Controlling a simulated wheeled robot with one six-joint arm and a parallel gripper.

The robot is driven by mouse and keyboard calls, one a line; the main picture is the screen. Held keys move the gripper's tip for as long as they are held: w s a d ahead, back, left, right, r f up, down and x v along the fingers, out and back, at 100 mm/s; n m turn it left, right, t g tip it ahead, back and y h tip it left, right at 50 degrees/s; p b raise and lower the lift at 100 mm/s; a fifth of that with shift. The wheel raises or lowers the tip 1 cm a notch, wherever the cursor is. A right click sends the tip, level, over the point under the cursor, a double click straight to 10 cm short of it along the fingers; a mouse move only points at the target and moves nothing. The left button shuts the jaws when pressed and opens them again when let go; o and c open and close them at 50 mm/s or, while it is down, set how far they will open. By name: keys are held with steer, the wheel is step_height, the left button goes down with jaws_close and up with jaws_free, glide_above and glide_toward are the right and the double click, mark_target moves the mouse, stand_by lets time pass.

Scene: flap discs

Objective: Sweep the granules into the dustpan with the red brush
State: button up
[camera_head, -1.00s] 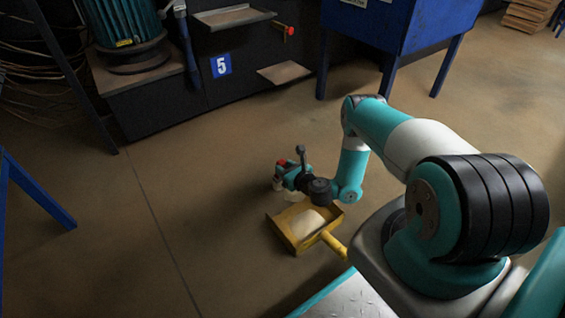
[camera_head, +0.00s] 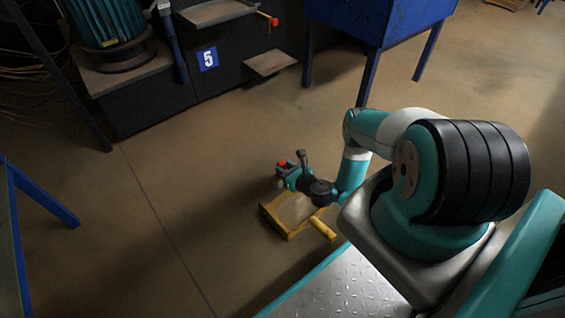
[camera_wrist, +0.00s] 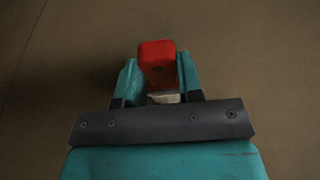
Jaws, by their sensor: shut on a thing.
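The red brush (camera_wrist: 157,62) is held between the two teal fingers of my gripper (camera_wrist: 159,85) in the wrist view. A small pale part shows below its red block. In the head view, my gripper (camera_head: 290,176) is low over the floor, at the far side of the yellow dustpan (camera_head: 289,235), with the brush's red top (camera_head: 282,163) showing. The dustpan lies on the floor, its yellow handle (camera_head: 322,228) toward my base. Its inside looks dull tan; I cannot tell granules from pan floor there. My wrist hides part of its far edge. No loose granules are distinguishable on the floor.
A dark workbench with a number 5 sign (camera_head: 208,59) stands at the back left. A blue cabinet on legs (camera_head: 375,25) is at the back. A blue stand leg (camera_head: 45,202) is at the far left. The floor left of the dustpan is clear.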

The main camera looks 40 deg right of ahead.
steer(key=shift+s+a+p, duration=0.15)
steer(key=shift+s+p, duration=0.4)
steer(key=shift+s, duration=0.35)
step_height(320, 180, up, 5)
steer(key=p, duration=0.4)
steer(key=shift+w+p, duration=0.1)
steer(key=shift+p, duration=0.3)
